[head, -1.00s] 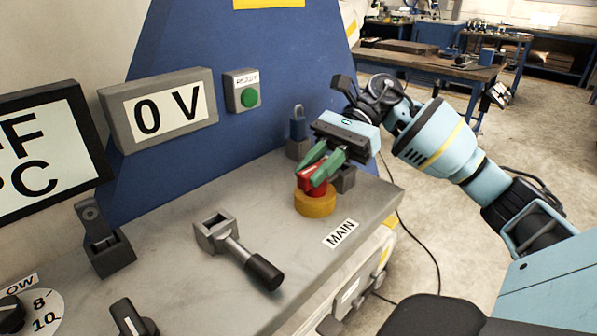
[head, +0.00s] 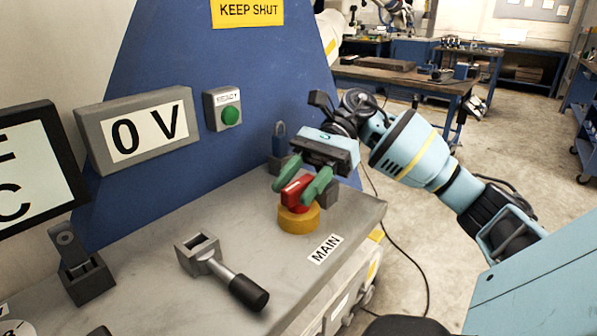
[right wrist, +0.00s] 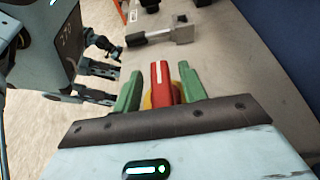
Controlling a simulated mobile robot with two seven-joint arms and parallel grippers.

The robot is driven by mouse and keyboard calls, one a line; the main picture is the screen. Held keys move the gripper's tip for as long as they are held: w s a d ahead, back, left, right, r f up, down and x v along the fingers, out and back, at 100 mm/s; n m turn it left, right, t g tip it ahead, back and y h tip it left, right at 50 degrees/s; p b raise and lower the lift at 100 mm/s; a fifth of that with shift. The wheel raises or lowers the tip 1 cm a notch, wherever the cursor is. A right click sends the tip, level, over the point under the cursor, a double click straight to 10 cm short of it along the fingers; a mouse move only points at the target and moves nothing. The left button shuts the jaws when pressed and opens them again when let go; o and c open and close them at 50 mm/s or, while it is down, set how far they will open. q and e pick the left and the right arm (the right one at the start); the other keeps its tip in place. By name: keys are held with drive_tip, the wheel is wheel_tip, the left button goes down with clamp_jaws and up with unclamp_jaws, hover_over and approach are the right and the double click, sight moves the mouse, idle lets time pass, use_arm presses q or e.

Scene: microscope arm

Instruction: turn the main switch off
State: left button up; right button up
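The main switch is a red handle (head: 296,190) on a round yellow base (head: 299,219), on the grey bench top beside a MAIN label (head: 324,248). My right gripper (head: 302,183) is at the switch, with one green finger on each side of the red handle. The fingers stand apart. In the right wrist view the red handle (right wrist: 162,82) is upright in the picture between the open fingers (right wrist: 159,92). A gap shows on its left; the right finger is very close, and I cannot tell whether it touches. My left gripper is not seen in the head view.
A grey lever with a black grip (head: 248,291) lies left of the switch. Behind are a 0 V display (head: 148,133), a green button box (head: 223,109) and a blue panel (head: 250,60). A small upright lever (head: 280,140) stands just behind my right gripper.

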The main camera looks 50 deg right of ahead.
drive_tip(key=v, duration=0.8)
idle(0.5)
